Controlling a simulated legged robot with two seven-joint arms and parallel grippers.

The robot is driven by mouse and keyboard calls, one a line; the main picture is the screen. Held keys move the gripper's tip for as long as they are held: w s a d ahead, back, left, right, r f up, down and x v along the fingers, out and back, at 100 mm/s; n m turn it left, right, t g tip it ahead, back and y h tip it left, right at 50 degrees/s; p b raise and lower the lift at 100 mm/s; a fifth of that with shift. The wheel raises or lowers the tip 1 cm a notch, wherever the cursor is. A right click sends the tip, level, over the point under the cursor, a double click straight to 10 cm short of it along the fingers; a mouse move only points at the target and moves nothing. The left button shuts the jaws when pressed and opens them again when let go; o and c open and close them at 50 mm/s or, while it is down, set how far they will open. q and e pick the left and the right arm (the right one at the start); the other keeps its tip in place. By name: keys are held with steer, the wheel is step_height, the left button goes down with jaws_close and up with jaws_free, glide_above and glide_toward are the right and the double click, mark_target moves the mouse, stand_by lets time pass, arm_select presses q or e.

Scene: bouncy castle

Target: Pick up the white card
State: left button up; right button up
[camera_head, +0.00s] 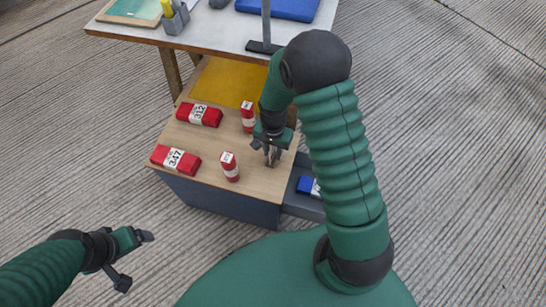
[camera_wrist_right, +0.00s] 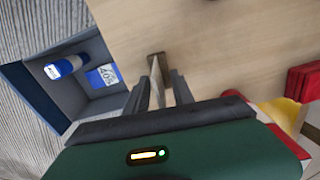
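My right gripper (camera_head: 272,158) points down over the right side of the wooden top of a low cabinet. In the wrist view its dark fingers (camera_wrist_right: 161,88) stand a little apart. A thin pale upright piece (camera_wrist_right: 155,80) with a brownish top end shows between them; I cannot tell if it is the white card seen edge-on, nor if the fingers touch it. No other plain white card can be made out. My left gripper (camera_head: 136,260) is open and empty over the floor at lower left.
The cabinet top (camera_head: 205,140) carries several red packs, including one marked 312 (camera_head: 199,115) and one marked 347 (camera_head: 175,159). A grey bin (camera_wrist_right: 92,95) with blue items is at its right. A white table (camera_head: 215,32) stands behind.

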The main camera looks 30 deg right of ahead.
steer(key=shift+a+r, duration=0.15)
steer(key=shift+a, duration=0.05)
steer(key=shift+c, duration=1.4)
jaws_close()
steer(key=shift+d+r, duration=0.1)
